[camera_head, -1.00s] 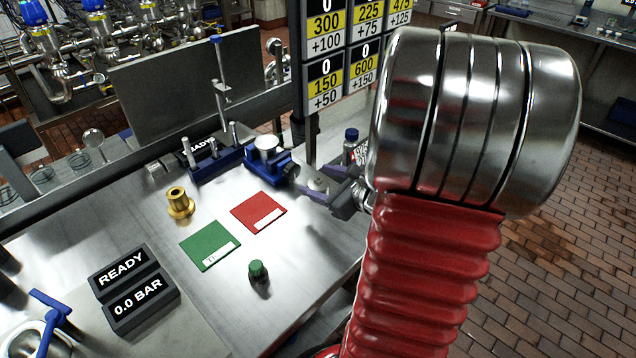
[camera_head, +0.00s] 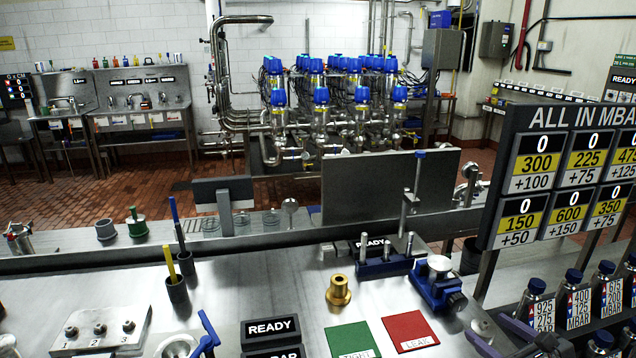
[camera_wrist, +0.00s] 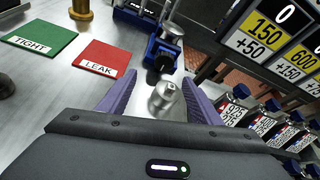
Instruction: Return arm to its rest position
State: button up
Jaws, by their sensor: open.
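My gripper (camera_wrist: 158,78) is open in the wrist view, its two purple fingers apart. A small silver metal part (camera_wrist: 167,100) shows between the fingers, with gaps on both sides; I cannot tell how far below them it is. In the head view my gripper (camera_head: 503,338) is at the lower right, over the right side of the steel bench (camera_head: 285,285), and partly cut off by the frame. The rest of my arm is out of the head view.
A blue vise-like fixture (camera_head: 437,285) stands close ahead of the gripper. The red LEAK card (camera_head: 408,328), green TIGHT card (camera_head: 350,340) and brass fitting (camera_head: 338,291) lie left of it. Labelled bottles (camera_head: 578,300) and a hanging number board (camera_head: 560,170) are at right.

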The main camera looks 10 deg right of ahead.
jog(key=s+a+r+n+g+y, duration=0.1)
jog(key=a+n+g+y, duration=0.2)
jog(key=a+n, duration=0.7)
jog(key=s+a+r+n+g+y, duration=0.1)
jog(key=a+r+n+g+y, duration=0.15)
jog(key=a+n, duration=0.7)
jog(key=s+a+r+n+g+h, duration=0.2)
jog(key=s+a+r+n+h, duration=0.2)
jog(key=s+a+n, duration=0.4)
jog(key=shift+s+a+r+n+h, duration=0.15)
jog(key=shift+s+r+n+h, duration=0.45)
jog(key=shift+n, duration=2.05)
jog(key=shift+s+f+g, duration=0.15)
jog(key=shift+f+g, duration=0.1)
